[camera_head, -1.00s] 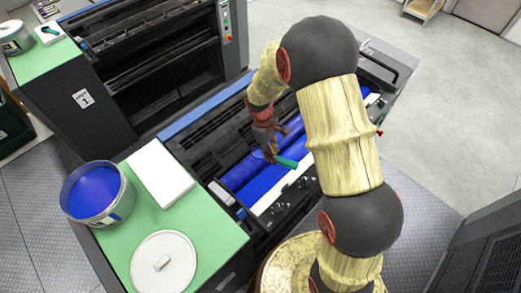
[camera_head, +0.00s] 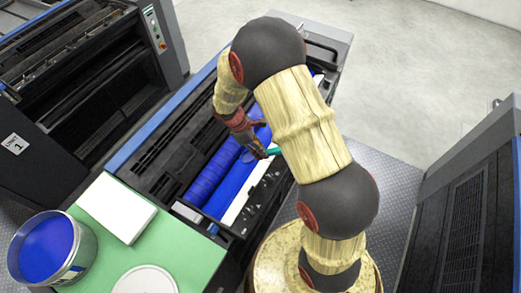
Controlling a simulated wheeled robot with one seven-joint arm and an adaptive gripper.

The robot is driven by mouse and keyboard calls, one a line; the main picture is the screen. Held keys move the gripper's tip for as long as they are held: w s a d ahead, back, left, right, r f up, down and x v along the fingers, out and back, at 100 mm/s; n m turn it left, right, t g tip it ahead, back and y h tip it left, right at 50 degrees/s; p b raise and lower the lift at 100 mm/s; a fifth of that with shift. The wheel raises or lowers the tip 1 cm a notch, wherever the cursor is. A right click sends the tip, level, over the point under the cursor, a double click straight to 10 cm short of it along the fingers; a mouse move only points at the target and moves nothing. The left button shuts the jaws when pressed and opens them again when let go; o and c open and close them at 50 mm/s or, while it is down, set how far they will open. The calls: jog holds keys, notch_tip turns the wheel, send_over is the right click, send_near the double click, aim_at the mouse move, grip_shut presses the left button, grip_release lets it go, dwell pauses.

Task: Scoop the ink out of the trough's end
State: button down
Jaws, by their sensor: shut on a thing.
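The ink trough (camera_head: 236,181) is a long blue channel running diagonally through the middle, beside a blue roller (camera_head: 211,178) and a pale strip. Blue ink covers its visible length. My arm hides part of the trough's far stretch.
An open tin of blue ink (camera_head: 77,262), a white pad (camera_head: 117,207) and a pale lid (camera_head: 146,281) are on the green-topped cabinet (camera_head: 178,243) at lower left. Another press unit (camera_head: 85,65) stands at upper left. Clear floor (camera_head: 405,70) lies at upper right.

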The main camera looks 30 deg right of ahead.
aim_at(251, 155)
jog(key=f+b, duration=0.1)
jog(key=f, duration=0.1)
jog(key=a+f+b, duration=0.1)
jog(key=f+b, duration=0.1)
jog(key=f, duration=0.1)
jog(key=w+f+b, duration=0.1)
jog(key=f, duration=0.1)
jog(key=shift+a+f, duration=0.2)
jog(key=shift+a, duration=0.2)
jog(key=shift+w+a+f+b, duration=0.15)
jog(key=shift+a+f+b, duration=0.2)
jog(key=shift+f+b, duration=0.35)
jog(key=shift+f, duration=0.1)
jog(key=shift+f+b, duration=0.3)
jog(key=shift+f, duration=0.35)
jog(key=shift+r, duration=0.15)
notch_tip(251, 155, up, 4)
jog(key=p, duration=0.3)
jog(key=shift+r, duration=0.25)
jog(key=shift+f, duration=0.1)
